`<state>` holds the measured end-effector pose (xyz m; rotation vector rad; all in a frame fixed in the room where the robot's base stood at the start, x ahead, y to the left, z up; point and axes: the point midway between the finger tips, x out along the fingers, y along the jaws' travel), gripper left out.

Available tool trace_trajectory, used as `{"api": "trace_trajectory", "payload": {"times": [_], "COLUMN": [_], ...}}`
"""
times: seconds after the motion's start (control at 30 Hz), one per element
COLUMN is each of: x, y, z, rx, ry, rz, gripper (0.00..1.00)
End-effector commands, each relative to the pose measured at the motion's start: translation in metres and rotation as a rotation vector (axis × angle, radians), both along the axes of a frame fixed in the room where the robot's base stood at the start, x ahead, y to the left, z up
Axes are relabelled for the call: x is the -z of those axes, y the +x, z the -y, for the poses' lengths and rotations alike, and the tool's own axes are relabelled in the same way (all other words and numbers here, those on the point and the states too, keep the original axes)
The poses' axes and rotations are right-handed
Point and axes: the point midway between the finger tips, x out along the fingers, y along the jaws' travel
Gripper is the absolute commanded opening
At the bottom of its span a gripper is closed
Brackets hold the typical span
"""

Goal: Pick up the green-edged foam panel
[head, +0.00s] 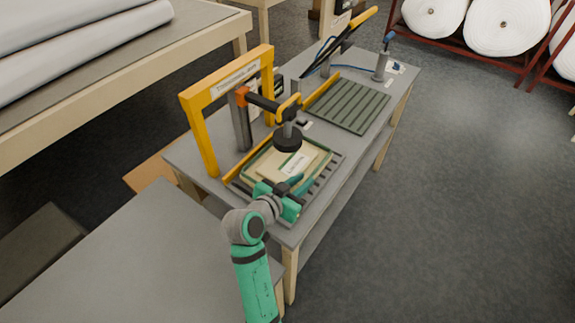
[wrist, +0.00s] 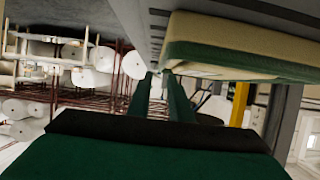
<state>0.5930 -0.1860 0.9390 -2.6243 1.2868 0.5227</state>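The green-edged foam panel (head: 260,170) is cream with a dark green border and lies flat on a dark slatted base on the workbench. My gripper (head: 299,186) is beside the panel's near right side. In the wrist view my gripper (wrist: 160,80) shows two green fingers with a gap between them and nothing visible in the gap. The panel's near corner appears close to the fingertips; contact cannot be told.
A black round press head (head: 288,138) on an arm hangs over the panel. A yellow frame (head: 195,125) stands behind it. A green ribbed mat (head: 348,105) and a grey post (head: 381,66) are farther along the workbench. White rolls (head: 508,22) sit on racks. Floor at right is clear.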

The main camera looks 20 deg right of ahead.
Motion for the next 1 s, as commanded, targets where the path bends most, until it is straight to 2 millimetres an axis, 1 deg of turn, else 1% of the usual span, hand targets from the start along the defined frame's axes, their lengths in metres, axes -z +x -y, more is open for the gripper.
{"api": "trace_trajectory", "payload": {"times": [0.17,0.3,0.43,0.73,0.77,0.8,0.83,1.0], "x": [0.006,0.014,0.019,0.020,0.020,0.020,0.020,0.020], "y": [0.009,0.021,0.028,0.030,0.030,0.030,0.030,0.030], "z": [0.010,0.024,0.033,0.036,0.036,0.036,0.036,0.036], "rx": [-0.002,-0.004,-0.005,-0.005,-0.005,-0.005,-0.005,-0.006], "ry": [0.000,0.001,-0.001,-0.001,-0.001,-0.001,-0.001,-0.001], "rz": [0.000,-0.001,0.001,0.001,0.001,0.001,0.001,0.001], "gripper": [0.19,0.19,0.19,0.19,0.12,0.02,0.00,0.00]}}
